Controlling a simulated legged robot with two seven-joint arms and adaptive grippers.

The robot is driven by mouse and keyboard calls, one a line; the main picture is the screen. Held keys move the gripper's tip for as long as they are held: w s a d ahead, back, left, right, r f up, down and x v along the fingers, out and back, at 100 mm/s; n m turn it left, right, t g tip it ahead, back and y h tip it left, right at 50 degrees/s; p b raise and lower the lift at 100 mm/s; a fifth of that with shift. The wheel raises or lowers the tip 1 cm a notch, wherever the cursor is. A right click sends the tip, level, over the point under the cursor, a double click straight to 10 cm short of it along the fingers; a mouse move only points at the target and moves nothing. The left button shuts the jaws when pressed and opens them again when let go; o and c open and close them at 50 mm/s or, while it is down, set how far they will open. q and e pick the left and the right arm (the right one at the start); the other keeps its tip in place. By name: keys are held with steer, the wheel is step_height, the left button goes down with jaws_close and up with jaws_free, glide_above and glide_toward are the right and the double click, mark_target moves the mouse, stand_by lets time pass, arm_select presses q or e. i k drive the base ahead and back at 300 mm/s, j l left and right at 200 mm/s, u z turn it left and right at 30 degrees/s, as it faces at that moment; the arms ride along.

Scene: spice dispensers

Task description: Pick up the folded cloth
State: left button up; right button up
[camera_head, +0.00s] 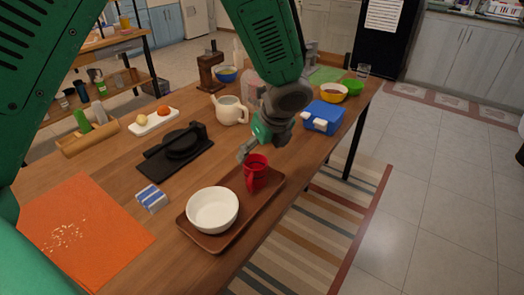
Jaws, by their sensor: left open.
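The folded cloth (152,198) is a small blue and white striped block. It lies on the wooden table between the orange mat and the brown tray. My left gripper (251,147) is open, just above and behind the red mug (256,171), well to the right of the cloth and apart from it. Its fingers are small and partly hidden by the wrist. No right gripper shows.
The brown tray (244,225) holds a white bowl (212,210) and the red mug. A black press (181,146) lies behind the cloth. The orange mat (100,215) is at left, a blue box (323,118) at right. Bare wood surrounds the cloth.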

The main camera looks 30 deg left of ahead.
mark_target(151, 198)
steer(key=k+l, duration=0.75)
steer(key=k, duration=0.15)
